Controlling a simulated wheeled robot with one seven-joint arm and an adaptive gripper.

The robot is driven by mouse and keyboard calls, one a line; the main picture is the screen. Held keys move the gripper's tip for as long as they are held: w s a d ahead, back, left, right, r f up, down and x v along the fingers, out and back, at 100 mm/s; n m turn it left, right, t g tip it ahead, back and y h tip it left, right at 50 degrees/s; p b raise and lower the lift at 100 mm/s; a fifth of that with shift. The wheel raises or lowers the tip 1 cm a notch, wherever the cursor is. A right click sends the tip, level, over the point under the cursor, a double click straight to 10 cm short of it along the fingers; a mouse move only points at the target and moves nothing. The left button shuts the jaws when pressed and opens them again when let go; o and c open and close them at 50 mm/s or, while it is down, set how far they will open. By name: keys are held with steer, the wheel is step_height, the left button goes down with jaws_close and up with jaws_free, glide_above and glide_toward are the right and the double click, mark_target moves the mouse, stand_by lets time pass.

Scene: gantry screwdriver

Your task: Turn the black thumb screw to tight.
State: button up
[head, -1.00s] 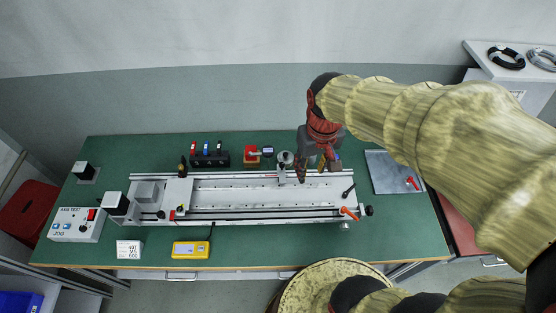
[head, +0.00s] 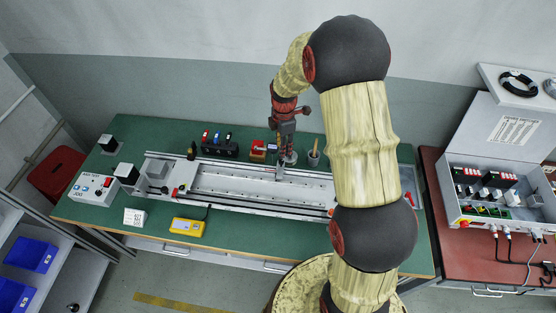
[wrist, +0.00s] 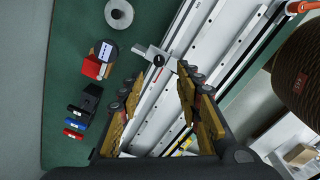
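A small round black knob, which looks like the black thumb screw (wrist: 158,60), sits on a grey bracket (wrist: 145,52) at the rail's edge in the wrist view. In the head view the bracket (head: 280,172) stands on the far side of the long linear rail (head: 235,184); the knob is too small to make out there. My gripper (head: 284,148) points down above the bracket. In the wrist view my gripper (wrist: 158,78) has its two fingers apart, with nothing between them; the knob shows just beyond the fingertips. How tight the screw is cannot be told.
A yellow meter (head: 187,226) lies in front. An open control box (head: 495,190) stands on the right bench. The green bench front (head: 260,240) is mostly clear.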

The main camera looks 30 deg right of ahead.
mark_target(281, 161)
steer(key=shift+w+f+n, duration=0.1)
steer(key=shift+w+n, duration=0.05)
steer(key=shift+n, duration=0.65)
steer(key=shift+f, duration=0.2)
step_height(281, 161, down, 7)
steer(key=shift+f+b, duration=0.15)
steer(key=shift+b, duration=0.2)
jaws_close()
